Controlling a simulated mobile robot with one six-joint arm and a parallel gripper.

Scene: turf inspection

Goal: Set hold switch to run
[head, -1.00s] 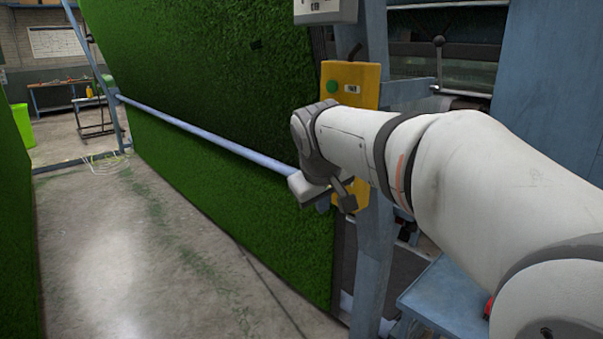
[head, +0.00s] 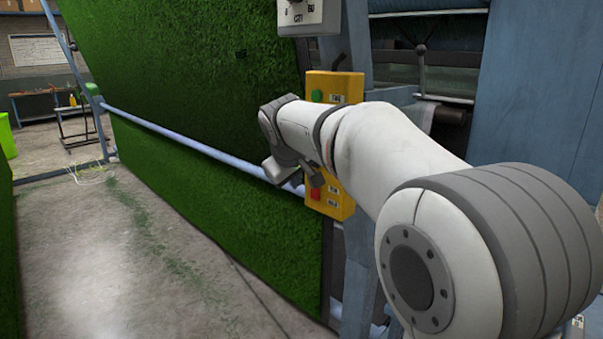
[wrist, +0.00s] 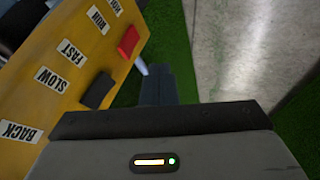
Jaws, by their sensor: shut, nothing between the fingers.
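The yellow control box (head: 345,209) is fixed to a blue-grey post, partly hidden behind my arm in the head view. Its red switch (head: 315,194) shows low on the box, beside two white labels. In the wrist view the red switch (wrist: 129,41) sits near the RUN label (wrist: 97,19) and a cut-off label above it. I cannot tell which way it is set. A black switch (wrist: 97,91) sits by SLOW and FAST. My gripper (wrist: 155,72) is shut and empty. Its fingers appear beside the box's edge, apart from the red switch.
A green turf sheet (head: 190,75) hangs left of the box, with a blue-grey bar (head: 190,143) across it. A grey box (head: 308,15) is above on the post. Concrete floor (head: 110,260) lies open at left.

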